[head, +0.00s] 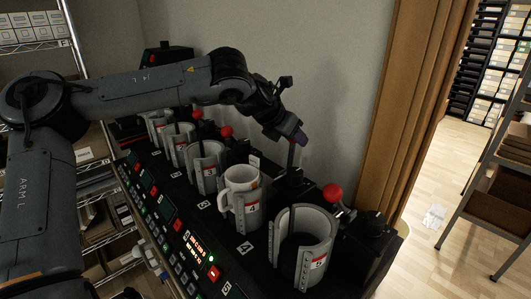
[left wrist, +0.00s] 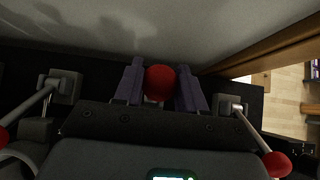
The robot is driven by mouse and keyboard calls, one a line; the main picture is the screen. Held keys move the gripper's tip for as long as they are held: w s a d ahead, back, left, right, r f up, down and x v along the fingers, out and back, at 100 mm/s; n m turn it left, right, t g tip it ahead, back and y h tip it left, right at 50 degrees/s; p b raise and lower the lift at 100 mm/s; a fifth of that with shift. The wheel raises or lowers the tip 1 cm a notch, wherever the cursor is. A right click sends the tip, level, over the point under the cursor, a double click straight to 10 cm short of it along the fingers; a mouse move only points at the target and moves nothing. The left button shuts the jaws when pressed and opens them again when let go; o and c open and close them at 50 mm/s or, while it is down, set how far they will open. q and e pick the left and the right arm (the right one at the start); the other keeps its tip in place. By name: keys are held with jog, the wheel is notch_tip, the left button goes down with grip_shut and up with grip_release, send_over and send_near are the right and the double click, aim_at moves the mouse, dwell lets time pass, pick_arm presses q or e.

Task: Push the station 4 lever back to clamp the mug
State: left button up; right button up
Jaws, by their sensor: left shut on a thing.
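A white mug (head: 241,180) stands upright in the station 4 holder (head: 252,212), marked with a red-and-white 4 label. Behind it, my left gripper (head: 297,139) points down at the top of the station 4 lever (head: 291,157), whose knob is hidden in the head view. In the left wrist view the red lever knob (left wrist: 160,82) sits between the two purple fingers of my left gripper (left wrist: 160,88), which is shut on it. The lever's lower end and the clamp's contact with the mug are hidden. My right gripper is not in view.
The station 5 holder (head: 303,240) looks empty, and its red lever knob (head: 333,193) stands to the right. The station 3 knob (head: 226,131) is on the left. A grey wall (head: 340,90) rises close behind the levers. A lit button panel (head: 195,245) runs along the front.

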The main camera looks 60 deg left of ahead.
pick_arm(q)
jog(key=o, duration=0.7)
jog(key=shift+w, duration=0.1)
jog(key=shift+r, duration=0.1)
jog(key=shift+s+d+r+p, duration=0.1)
jog(key=shift+s+r, duration=0.15)
jog(key=shift+r, duration=0.8)
jog(key=shift+s+r+p, duration=0.1)
jog(key=shift+s+r, duration=0.15)
jog(key=shift+r, duration=0.8)
jog(key=shift+s+d+r+p, duration=0.1)
jog(key=shift+s+r, duration=0.15)
jog(key=shift+r, duration=0.8)
jog(key=shift+v, duration=2.95)
